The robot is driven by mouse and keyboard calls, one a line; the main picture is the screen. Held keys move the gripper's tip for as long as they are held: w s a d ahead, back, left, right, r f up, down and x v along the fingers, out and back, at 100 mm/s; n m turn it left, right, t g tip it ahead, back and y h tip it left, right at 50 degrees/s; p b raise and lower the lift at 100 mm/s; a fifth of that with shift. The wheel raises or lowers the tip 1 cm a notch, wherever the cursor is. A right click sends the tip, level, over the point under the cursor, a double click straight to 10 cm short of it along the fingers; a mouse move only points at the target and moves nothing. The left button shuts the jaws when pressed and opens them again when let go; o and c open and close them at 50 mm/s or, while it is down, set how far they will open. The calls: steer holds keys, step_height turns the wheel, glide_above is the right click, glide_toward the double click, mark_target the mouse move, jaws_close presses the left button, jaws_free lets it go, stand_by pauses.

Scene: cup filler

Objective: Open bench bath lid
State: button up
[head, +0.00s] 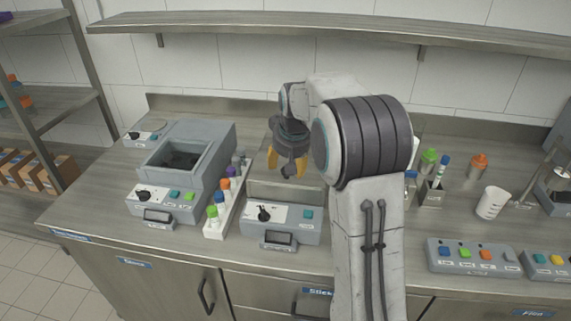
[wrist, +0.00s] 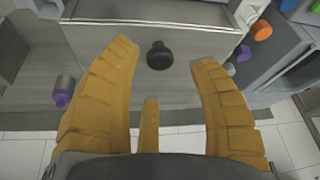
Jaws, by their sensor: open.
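The bench bath appears to be the low grey unit (head: 280,235) at the middle of the counter, with a white control panel. Its flat metal lid (wrist: 165,85) fills the middle of the wrist view and looks closed. A round black knob (wrist: 159,55) stands on the lid. My gripper (head: 288,167) hangs over the unit, pointing down, with its yellow fingers spread. In the wrist view my gripper (wrist: 165,56) shows the knob between its open fingertips in the picture, with no visible contact. The exact height gap cannot be told.
A rack of capped tubes (head: 223,208) stands close to the left of the unit. A grey box-shaped device (head: 200,150) with an open dark well is farther left. A white cup (head: 492,202) and a button panel (head: 472,255) are at right. A shelf (head: 330,25) runs above.

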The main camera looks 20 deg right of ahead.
steer(key=shift+x, duration=1.8)
jaws_close()
